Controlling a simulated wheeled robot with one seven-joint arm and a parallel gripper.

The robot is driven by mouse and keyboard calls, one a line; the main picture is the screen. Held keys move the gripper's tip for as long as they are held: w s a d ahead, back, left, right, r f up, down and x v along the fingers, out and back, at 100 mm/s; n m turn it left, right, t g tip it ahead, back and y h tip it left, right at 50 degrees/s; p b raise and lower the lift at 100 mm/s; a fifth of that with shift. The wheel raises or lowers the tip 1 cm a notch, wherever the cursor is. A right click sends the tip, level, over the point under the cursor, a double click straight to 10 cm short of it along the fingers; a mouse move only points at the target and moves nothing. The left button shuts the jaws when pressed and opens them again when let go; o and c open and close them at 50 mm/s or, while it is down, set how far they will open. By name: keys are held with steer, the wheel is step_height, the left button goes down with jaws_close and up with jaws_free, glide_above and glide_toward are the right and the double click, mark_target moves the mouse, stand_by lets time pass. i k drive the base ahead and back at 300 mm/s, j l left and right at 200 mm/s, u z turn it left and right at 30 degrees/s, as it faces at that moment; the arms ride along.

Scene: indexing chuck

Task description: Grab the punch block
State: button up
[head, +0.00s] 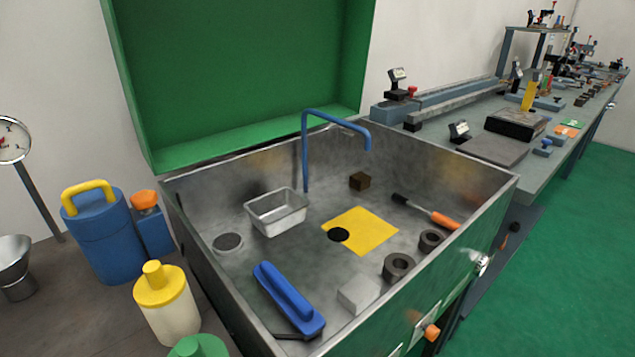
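Two block-shaped things lie in the open metal basin (205,300), and I cannot tell for sure which is the punch block. A small dark brown cube (360,181) sits near the back wall, right of the blue bent pipe (305,150). A pale grey rectangular block (357,295) lies near the front, beside a dark ring (398,266). My gripper is not in view.
The basin also holds a metal pan (277,212), yellow sheet (365,229), blue-handled tool (288,298), orange-handled brush (430,212) and second ring (431,240). A raised green lid (240,80) stands behind. Bottles and a blue canister (103,235) stand left.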

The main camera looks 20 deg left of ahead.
mark_target(360, 181)
steer(key=i+u, duration=0.1)
steer(key=u, duration=0.35)
steer(key=i+l+u, duration=0.1)
steer(key=u, duration=0.35)
steer(key=i+l+u, duration=0.1)
steer(key=l+u, duration=0.15)
steer(key=u, duration=0.25)
steer(key=l+u, duration=0.15)
steer(key=u, duration=0.3)
steer(key=i, duration=0.05)
